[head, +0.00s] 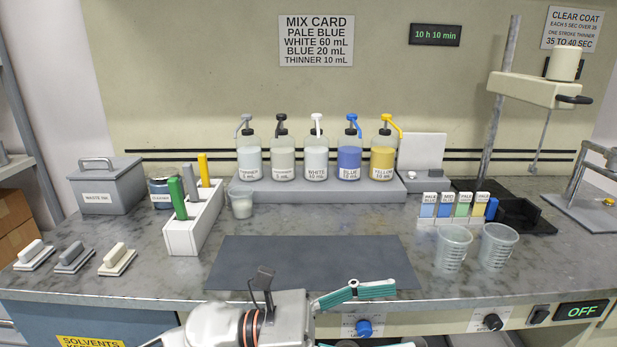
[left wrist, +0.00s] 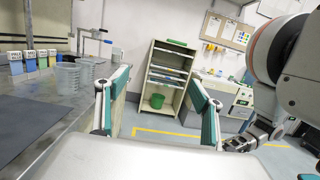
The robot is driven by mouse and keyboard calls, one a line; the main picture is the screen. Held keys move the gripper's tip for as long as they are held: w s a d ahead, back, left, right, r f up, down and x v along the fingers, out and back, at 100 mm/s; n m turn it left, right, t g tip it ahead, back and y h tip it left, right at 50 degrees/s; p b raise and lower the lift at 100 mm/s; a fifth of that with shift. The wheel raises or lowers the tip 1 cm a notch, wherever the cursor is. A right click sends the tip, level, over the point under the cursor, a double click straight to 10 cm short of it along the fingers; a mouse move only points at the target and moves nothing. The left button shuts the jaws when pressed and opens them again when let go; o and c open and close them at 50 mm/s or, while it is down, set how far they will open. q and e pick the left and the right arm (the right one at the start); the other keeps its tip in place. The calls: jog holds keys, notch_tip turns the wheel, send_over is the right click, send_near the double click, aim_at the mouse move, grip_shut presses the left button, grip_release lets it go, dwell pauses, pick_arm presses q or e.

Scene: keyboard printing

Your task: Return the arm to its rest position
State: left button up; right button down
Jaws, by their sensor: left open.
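My left gripper (head: 402,317) is at the bottom middle of the head view, in front of the counter's front edge, with its fingers pointing right. Its two teal-padded fingers are spread wide and nothing is between them. The left wrist view shows the same open gripper (left wrist: 160,88), with the counter to its left and open floor beyond. The lower finger is cut off by the bottom of the head view.
The dark mat (head: 312,262) on the counter (head: 120,225) is bare. Two clear cups (head: 453,248) stand to its right. Pump bottles (head: 316,158) stand behind on a grey base. A white holder (head: 190,235) stands left. A shelf unit (left wrist: 168,75) is across the room.

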pick_arm(q)
jog(key=w+a+f+n+t+y, duration=0.1)
jog(key=w+a+f+n+t, duration=0.2)
jog(key=n+t, duration=0.5)
jog(key=w+a+f+n+t, duration=0.1)
jog(key=w+a+n+t, duration=0.3)
jog(key=n, duration=0.7)
jog(key=w+a+f+n+t+y, duration=0.35)
jog(key=a+f+n+y, duration=0.45)
jog(key=f+n, duration=0.45)
jog(key=s+a+f+n+g+y, duration=0.1)
jog(key=s+a+f+n+y, duration=0.2)
jog(key=s+a+f+n, duration=0.2)
jog(key=s+a+f+n+g+y+p, duration=0.1)
jog(key=s+a+f+n, duration=0.4)
jog(key=f, duration=0.7)
jog(key=s+a+f+n+g+y, duration=0.2)
jog(key=s+a+f+n+y, duration=0.2)
jog(key=s+f+n, duration=0.3)
notch_tip(320, 180, down, 2)
jog(key=shift+s+a+f+n+g+y, duration=0.1)
jog(key=shift+s+a+n+g+y, duration=0.2)
jog(key=shift+a+n, duration=0.5)
jog(key=shift+w+a+m, duration=0.1)
jog(key=shift+m, duration=0.15)
